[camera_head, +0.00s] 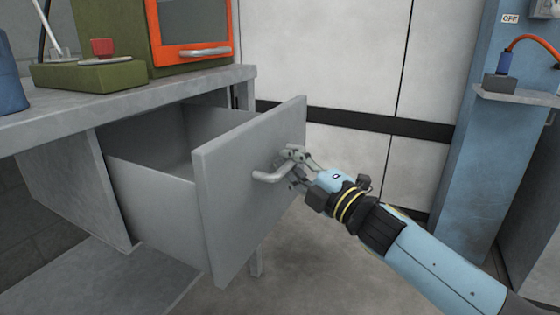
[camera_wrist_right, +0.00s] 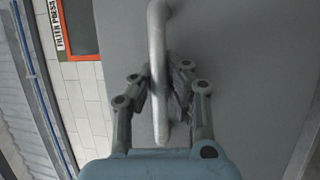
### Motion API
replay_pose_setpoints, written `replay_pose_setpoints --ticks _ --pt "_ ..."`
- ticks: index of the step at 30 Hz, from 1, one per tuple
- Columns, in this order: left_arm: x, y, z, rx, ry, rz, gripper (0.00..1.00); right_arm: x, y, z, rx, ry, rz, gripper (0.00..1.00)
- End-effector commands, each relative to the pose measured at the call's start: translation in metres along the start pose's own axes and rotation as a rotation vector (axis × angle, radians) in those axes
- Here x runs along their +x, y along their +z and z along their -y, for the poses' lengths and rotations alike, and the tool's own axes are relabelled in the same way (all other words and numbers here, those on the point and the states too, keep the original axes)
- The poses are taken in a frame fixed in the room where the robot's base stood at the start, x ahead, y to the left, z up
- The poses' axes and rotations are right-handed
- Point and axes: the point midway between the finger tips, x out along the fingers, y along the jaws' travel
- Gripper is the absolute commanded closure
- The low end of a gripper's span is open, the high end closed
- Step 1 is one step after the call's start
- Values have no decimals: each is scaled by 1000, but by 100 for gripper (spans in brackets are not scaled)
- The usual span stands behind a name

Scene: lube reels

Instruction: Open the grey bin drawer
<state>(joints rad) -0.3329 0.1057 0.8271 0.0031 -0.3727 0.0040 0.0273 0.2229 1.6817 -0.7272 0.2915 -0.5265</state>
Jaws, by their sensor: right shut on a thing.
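The grey bin drawer (camera_head: 250,185) is pulled well out from under the grey workbench (camera_head: 160,98), with its inside showing and looking empty. Its front carries a metal bar handle (camera_head: 268,177). My right gripper (camera_head: 292,165) is shut on the handle, near its right end in the head view. In the right wrist view, the handle (camera_wrist_right: 158,40) runs between the two fingers of my right gripper (camera_wrist_right: 164,88), against the drawer front (camera_wrist_right: 250,60). My left gripper is not in view.
A blue pillar (camera_head: 490,130) with a small shelf stands at the right. Floor in front is clear.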

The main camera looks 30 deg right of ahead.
Motion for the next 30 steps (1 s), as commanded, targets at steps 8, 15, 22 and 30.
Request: replay_pose_setpoints --ticks 8,15,22,30 --pt "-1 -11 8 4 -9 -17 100 -5 2 -2 -3 2 0 100" --pt "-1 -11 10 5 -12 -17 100 -4 2 -2 -4 2 0 100" --pt "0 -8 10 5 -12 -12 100 -4 2 -2 -2 1 0 64" --pt "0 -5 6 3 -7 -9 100 -5 2 -1 -1 1 0 62"
